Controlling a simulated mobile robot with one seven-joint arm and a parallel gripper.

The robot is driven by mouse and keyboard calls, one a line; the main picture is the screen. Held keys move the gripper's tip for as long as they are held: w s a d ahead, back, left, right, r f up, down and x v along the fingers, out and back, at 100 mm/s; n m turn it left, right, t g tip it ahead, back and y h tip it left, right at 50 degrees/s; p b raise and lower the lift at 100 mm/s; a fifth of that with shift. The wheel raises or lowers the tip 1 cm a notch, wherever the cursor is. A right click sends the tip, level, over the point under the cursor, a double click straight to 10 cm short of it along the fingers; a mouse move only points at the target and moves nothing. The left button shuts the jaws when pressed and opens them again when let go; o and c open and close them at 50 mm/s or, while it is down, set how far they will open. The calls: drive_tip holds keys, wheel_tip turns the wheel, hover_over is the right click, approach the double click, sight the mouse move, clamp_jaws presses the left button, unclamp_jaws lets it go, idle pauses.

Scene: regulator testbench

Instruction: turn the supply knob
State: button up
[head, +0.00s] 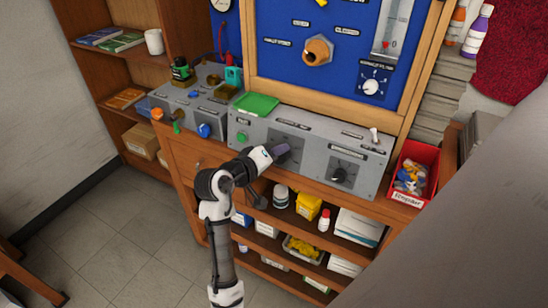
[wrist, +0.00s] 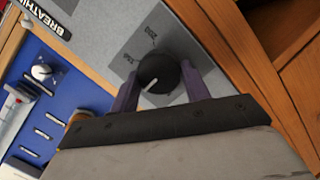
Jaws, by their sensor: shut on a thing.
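The supply knob (wrist: 160,72) is a round black knob with a white pointer line, on the grey panel (head: 250,136). In the wrist view it sits between the two purple fingers of my gripper (wrist: 159,86), which are shut on its sides. Printed scale numbers show on the panel beside it. In the head view my gripper (head: 281,152) is at the left dial of the panel and hides the knob there.
A second black knob (head: 342,174) is on the panel to the right. A red bin (head: 420,155) stands at the panel's right end. A green object (head: 257,103) lies on top of the panel. The blue board (head: 285,60) with a white dial (head: 371,87) rises behind.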

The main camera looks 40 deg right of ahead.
drive_tip(key=m+b, duration=0.1)
drive_tip(key=m, duration=0.2)
drive_tip(key=shift+s+t+y, duration=0.1)
drive_tip(key=shift+t+y, duration=0.2)
drive_tip(key=m+b, duration=0.1)
drive_tip(key=m, duration=0.2)
drive_tip(key=shift+d+t, duration=0.1)
drive_tip(key=shift+t, duration=0.2)
drive_tip(key=m+b, duration=0.2)
drive_tip(key=m, duration=0.1)
drive_tip(key=m+t+y+b, duration=0.1)
drive_tip(key=m+b, duration=0.1)
drive_tip(key=m, duration=0.1)
drive_tip(key=shift+s, duration=0.2)
drive_tip(key=m+t+b, duration=0.1)
drive_tip(key=m+b, duration=0.3)
drive_tip(key=shift+s+d+f+m+t, duration=0.1)
drive_tip(key=shift+s+f+m+t, duration=0.05)
drive_tip(key=shift+m+t, duration=0.2)
drive_tip(key=m+t+b, duration=0.1)
drive_tip(key=m+b, duration=0.2)
drive_tip(key=m, duration=0.1)
drive_tip(key=shift+s+b, duration=0.1)
drive_tip(key=shift+b, duration=0.25)
drive_tip(key=shift+m, duration=0.25)
drive_tip(key=o, duration=1)
